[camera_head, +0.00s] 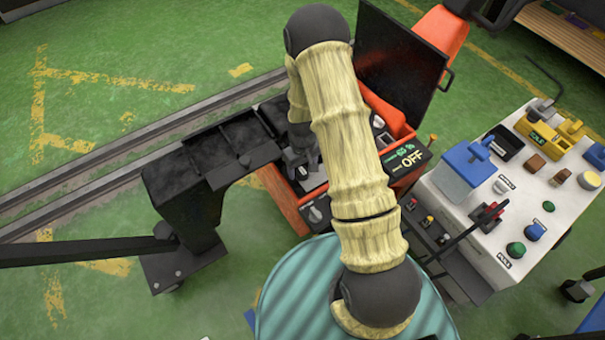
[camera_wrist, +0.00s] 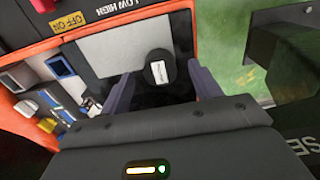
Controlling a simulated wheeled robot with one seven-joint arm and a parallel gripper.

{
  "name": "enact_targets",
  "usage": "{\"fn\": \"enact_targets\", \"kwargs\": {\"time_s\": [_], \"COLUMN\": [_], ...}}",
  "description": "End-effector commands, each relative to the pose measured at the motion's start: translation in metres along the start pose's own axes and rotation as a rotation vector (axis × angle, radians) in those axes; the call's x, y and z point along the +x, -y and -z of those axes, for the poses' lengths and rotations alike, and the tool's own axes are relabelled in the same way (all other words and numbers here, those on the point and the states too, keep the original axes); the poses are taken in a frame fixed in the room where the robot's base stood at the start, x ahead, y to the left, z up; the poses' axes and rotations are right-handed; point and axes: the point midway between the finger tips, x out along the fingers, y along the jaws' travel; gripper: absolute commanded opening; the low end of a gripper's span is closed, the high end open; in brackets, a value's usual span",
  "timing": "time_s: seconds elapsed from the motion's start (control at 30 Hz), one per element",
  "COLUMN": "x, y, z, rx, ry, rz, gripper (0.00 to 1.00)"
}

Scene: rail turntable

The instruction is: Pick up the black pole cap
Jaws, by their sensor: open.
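In the wrist view a black rounded cap (camera_wrist: 160,68) with a small white label stands at the grey panel (camera_wrist: 105,52). It looks like the black pole cap. In the head view a small dark piece with a pale mark (camera_head: 302,172) is probably the same cap, partly hidden by my arm. My gripper (camera_wrist: 161,80) is open. Its two fingers show on the left and right of the cap, with a gap on each side. Whether the fingertips reach the cap's depth I cannot tell. In the head view my gripper is mostly hidden behind my arm.
The orange machine (camera_head: 285,207) has a dark screen (camera_head: 400,58) and an "OFF" panel (camera_head: 405,158). Black trays (camera_head: 215,150) adjoin on its left. A white table (camera_head: 470,225) with buttons and a blue-lidded container (camera_head: 462,168) stands right. Rails (camera_head: 95,190) cross the green floor.

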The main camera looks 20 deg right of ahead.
Motion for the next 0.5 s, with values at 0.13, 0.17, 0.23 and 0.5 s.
{"fn": "enact_targets", "kwargs": {"time_s": [0.13,0.17,0.23,0.5], "x": [0.0187,0.0197,0.0200,0.0192], "y": [0.0000,0.0000,0.0000,0.0000], "z": [0.0000,0.0000,0.0002,0.0001], "rx": [0.000,0.000,0.000,0.000], "ry": [0.001,0.001,0.000,0.000], "rz": [0.000,0.000,0.000,0.000], "gripper": [0.63,0.63,0.63,0.63]}}
